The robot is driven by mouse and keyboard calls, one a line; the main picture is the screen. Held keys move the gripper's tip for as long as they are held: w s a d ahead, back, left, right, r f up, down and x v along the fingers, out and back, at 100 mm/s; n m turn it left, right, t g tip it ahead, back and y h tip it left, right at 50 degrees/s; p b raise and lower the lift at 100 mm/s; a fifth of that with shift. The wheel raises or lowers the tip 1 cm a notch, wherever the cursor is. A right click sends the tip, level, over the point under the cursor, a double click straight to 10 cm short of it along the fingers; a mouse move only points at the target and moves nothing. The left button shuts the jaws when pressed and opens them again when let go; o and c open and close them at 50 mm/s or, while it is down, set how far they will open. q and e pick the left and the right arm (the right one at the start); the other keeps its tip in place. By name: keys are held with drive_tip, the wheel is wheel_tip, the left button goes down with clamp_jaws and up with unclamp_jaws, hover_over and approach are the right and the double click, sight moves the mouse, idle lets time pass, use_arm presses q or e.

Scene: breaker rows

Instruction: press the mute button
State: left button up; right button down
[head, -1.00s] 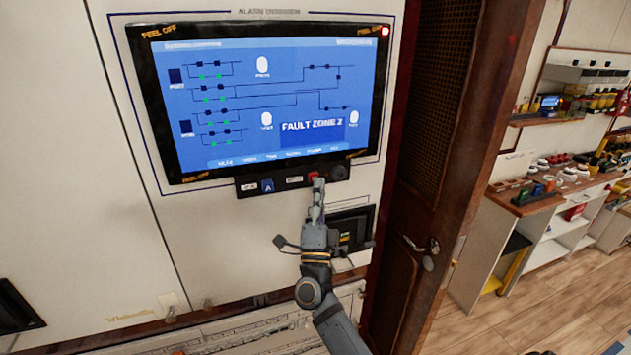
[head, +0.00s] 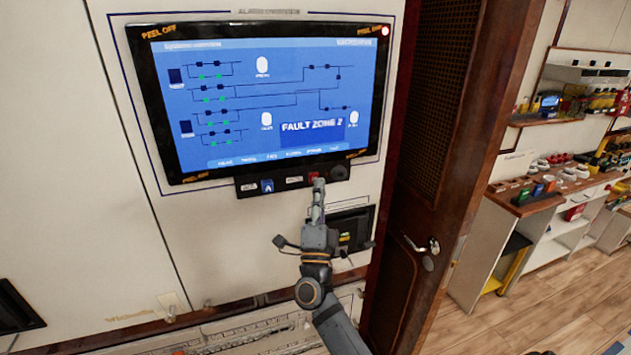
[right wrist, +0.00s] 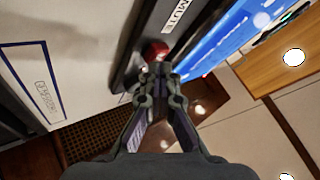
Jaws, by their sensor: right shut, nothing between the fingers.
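The mute button is a small red button (head: 314,175) on the dark strip (head: 244,188) below the alarm screen (head: 280,100). In the right wrist view the red button (right wrist: 156,51) sits beside a label reading MUTE. My right gripper (head: 318,184) is shut and empty, its fingertips just in front of the button and overlapping its lower edge in the head view. In the right wrist view the closed fingertips (right wrist: 158,72) lie right at the button; I cannot tell whether they touch it. My left gripper is not in view.
A blue switch marked A (head: 267,186) and a dark round knob (head: 340,173) flank the button on the same strip. A black box (head: 352,228) is mounted below. A brown door (head: 425,150) stands to the right, with shelves beyond.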

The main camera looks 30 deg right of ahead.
drive_tip(key=shift+w, duration=0.15)
drive_tip(key=shift+w+d, duration=0.1)
drive_tip(key=shift+w, duration=0.15)
drive_tip(key=shift+s+f, duration=0.1)
drive_tip(key=shift+s, duration=0.15)
idle(0.5)
drive_tip(key=s+a, duration=0.1)
drive_tip(key=s, duration=0.4)
drive_tip(key=shift+s+a+p, duration=0.3)
drive_tip(key=shift+s, duration=0.1)
idle(0.5)
